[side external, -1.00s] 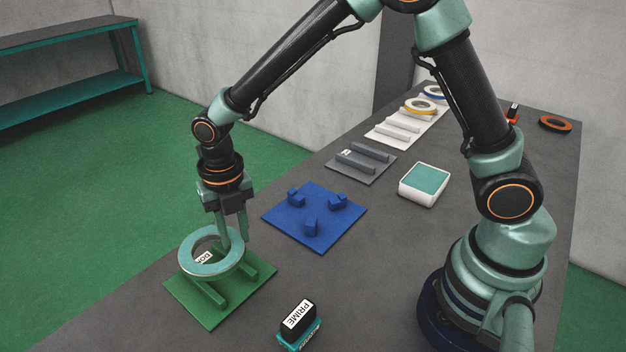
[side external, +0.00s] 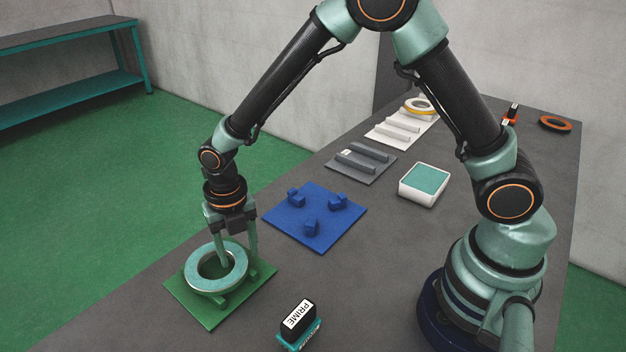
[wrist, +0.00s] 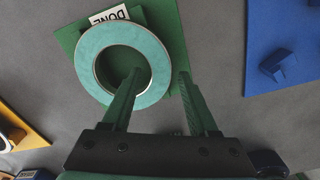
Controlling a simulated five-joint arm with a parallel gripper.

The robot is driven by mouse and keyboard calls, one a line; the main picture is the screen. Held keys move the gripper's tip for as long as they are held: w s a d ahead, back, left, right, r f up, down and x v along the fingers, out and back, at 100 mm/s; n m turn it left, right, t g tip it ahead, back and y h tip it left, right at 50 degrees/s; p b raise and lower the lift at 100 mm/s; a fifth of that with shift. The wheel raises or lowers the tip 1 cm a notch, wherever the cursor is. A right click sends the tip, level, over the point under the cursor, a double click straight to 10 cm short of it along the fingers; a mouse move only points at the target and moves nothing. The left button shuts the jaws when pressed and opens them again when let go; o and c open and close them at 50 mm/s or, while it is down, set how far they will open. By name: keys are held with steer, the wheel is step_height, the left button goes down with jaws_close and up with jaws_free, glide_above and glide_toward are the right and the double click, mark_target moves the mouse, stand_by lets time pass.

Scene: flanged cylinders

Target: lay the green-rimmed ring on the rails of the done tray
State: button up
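The green-rimmed ring (side external: 236,279) is a flat teal ring with a pale edge. It lies level on the rails of the green done tray (side external: 254,283), and in the wrist view the ring (wrist: 93,68) covers part of the tray and its DONE label (wrist: 108,15). My gripper (side external: 238,259) is low over the ring's right side. Its fingers stand apart, one inside the ring's hole and one outside its edge. In the wrist view, gaps show between the fingers of my gripper (wrist: 161,78) and the ring's band, so it is open around it.
A blue plate with pegs (side external: 325,233) lies right of the done tray. A black PRIME block (side external: 298,316) stands at the front.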

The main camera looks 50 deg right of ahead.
steer(key=s+d+r+m+t, duration=0.1)
steer(key=d+r+m, duration=0.15)
steer(key=r, duration=0.55)
steer(key=d+r+m, duration=0.2)
steer(key=r+m, duration=0.2)
steer(key=r, duration=0.4)
steer(key=s+d+r+m+t, duration=0.2)
steer(key=s+d+m, duration=0.3)
steer(key=m, duration=0.7)
steer(key=s+d+r+m+t, duration=0.2)
steer(key=d+m, duration=0.5)
steer(key=m, duration=0.6)
steer(key=s+r, duration=0.1)
steer(key=s, duration=0.1)
steer(key=shift+s+d+r+t, duration=0.15)
steer(key=shift+s+r+t, duration=0.15)
steer(key=shift+s+r, duration=0.1)
